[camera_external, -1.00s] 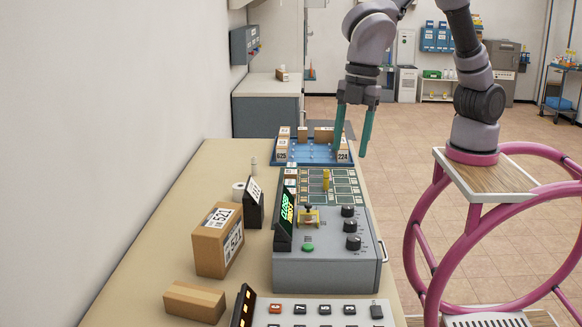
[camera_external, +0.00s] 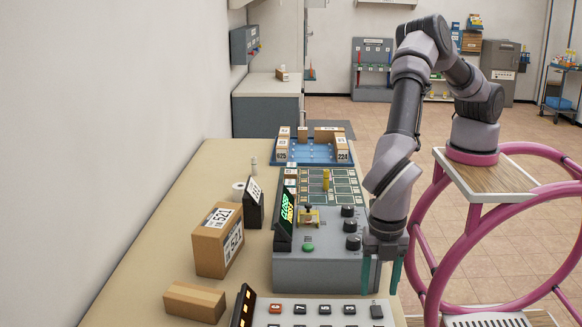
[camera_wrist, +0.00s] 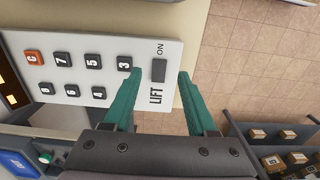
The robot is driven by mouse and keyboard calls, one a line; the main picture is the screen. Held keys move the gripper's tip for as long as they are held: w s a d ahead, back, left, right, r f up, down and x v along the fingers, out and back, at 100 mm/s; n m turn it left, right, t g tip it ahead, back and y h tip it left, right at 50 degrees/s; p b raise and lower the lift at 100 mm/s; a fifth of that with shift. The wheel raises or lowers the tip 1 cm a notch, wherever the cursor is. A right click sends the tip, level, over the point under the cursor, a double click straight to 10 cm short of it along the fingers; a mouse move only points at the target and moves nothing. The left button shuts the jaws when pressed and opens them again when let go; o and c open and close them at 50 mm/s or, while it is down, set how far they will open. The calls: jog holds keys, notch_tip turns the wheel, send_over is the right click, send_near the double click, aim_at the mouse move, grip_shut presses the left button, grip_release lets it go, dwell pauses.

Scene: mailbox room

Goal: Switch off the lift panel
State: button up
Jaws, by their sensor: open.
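The lift panel (camera_external: 330,314) is a pale keypad plate at the near end of the table in the external view. It also shows in the wrist view (camera_wrist: 135,92), with dark number keys, an orange C key (camera_wrist: 33,57) and a dark switch (camera_wrist: 158,70) between the words LIFT and ON. The switch also shows in the external view (camera_external: 376,312). My gripper (camera_external: 381,290) points down by the panel's right edge, apart from the switch. In the wrist view its green fingers (camera_wrist: 158,82) are spread and empty, with the switch between their tips.
Cardboard boxes (camera_external: 211,250) (camera_external: 194,302) stand to the left. A blue tray (camera_external: 311,154) is at the far end.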

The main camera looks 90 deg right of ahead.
aim_at(375, 307)
jog(key=shift+f, duration=1.85)
grip_shut()
jog(key=shift+a+h, duration=0.25)
jog(key=shift+h, duration=0.45)
jog(key=shift+a+r+h, duration=0.1)
jog(key=shift+h, duration=0.7)
